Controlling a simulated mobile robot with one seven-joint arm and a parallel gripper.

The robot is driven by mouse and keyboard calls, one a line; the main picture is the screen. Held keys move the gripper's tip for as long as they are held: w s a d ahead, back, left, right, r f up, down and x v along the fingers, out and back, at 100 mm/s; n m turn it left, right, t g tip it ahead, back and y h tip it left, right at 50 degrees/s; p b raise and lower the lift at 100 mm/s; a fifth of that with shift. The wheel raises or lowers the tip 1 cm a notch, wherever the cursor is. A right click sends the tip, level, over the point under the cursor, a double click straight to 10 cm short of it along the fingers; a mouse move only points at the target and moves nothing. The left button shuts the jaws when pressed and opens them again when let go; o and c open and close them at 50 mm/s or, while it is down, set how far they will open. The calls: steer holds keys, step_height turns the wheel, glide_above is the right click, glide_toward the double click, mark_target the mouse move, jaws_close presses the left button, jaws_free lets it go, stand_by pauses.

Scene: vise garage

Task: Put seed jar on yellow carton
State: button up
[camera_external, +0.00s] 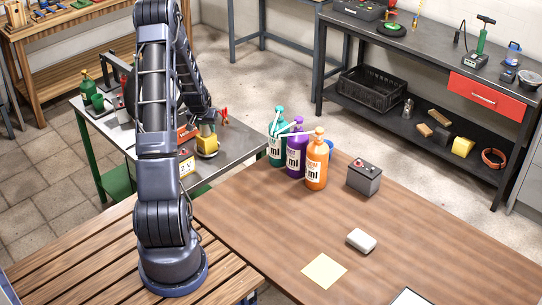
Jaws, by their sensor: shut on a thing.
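My arm rises from the wooden bench and bends down over the grey metal table at the left. My gripper (206,119) is at its end, low above the right part of that table. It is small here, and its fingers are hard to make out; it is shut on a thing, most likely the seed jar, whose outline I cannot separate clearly. A yellow object (207,134) with a rounded tan part at its base is right below the gripper. I cannot tell surely whether this is the yellow carton.
A red item (223,116) and green bottles (88,86) crowd the metal table. Teal (276,145), purple (296,155) and orange (316,168) pump bottles and a grey battery (364,178) stand on the brown table (450,270). A flat yellow square (324,271) lies in front.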

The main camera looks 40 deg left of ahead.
steer(key=o, duration=1)
steer(key=shift+f, duration=0.1)
steer(key=v, duration=1.2)
steer(key=shift+a, duration=0.1)
